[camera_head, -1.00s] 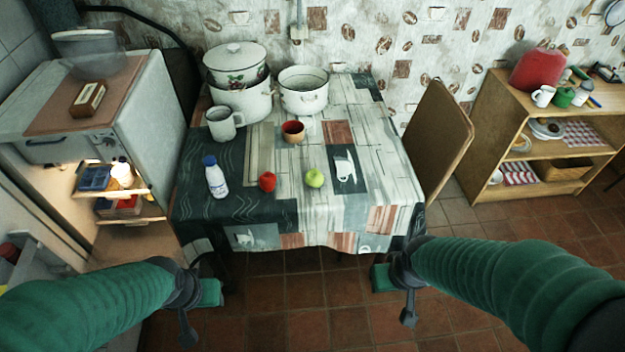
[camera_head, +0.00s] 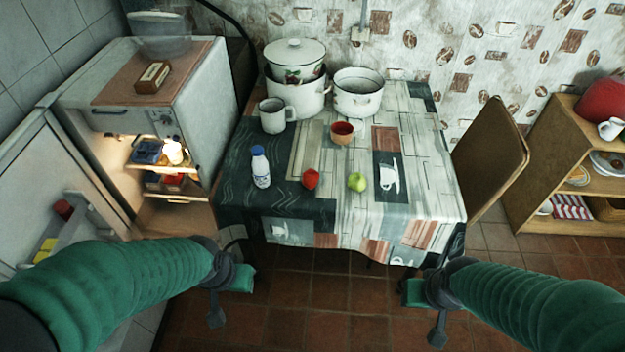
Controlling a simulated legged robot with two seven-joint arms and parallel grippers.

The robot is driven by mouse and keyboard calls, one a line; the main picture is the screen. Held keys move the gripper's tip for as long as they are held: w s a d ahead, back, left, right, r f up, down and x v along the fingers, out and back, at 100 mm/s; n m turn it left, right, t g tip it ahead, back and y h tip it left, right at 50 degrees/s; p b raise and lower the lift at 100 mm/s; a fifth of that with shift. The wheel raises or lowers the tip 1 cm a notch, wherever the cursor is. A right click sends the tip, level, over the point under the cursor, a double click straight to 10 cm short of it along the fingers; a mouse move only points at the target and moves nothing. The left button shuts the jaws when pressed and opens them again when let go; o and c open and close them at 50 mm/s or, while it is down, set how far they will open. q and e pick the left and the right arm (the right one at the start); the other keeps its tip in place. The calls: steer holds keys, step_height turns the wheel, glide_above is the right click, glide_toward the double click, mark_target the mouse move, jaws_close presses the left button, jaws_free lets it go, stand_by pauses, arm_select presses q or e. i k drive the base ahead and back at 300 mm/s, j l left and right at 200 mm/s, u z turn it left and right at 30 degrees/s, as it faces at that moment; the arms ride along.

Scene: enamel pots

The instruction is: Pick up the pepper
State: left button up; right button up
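A small red rounded thing (camera_head: 311,179), which looks like the pepper, sits on the table (camera_head: 440,165) near its front edge. It stands between a white bottle with a blue cap (camera_head: 260,168) and a green apple (camera_head: 357,181). My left gripper (camera_head: 240,280) is below and left of the table's front edge, apart from everything on it. My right gripper (camera_head: 414,292) is below the front edge toward the right. Both grippers look empty, but their fingers are too small and dark to read.
A brown and red cup (camera_head: 342,132), a grey mug (camera_head: 274,116) and white pots (camera_head: 358,93) stand farther back on the table. An open fridge (camera_head: 190,110) stands at left, a chair (camera_head: 490,150) and shelf (camera_head: 560,150) at right. Tiled floor shows in front.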

mark_target(311, 177)
steer(key=i+j+u, duration=0.2)
steer(key=i+j, duration=0.3)
steer(key=i+j+u, duration=0.25)
steer(key=i+j, duration=0.2)
steer(key=i, duration=0.15)
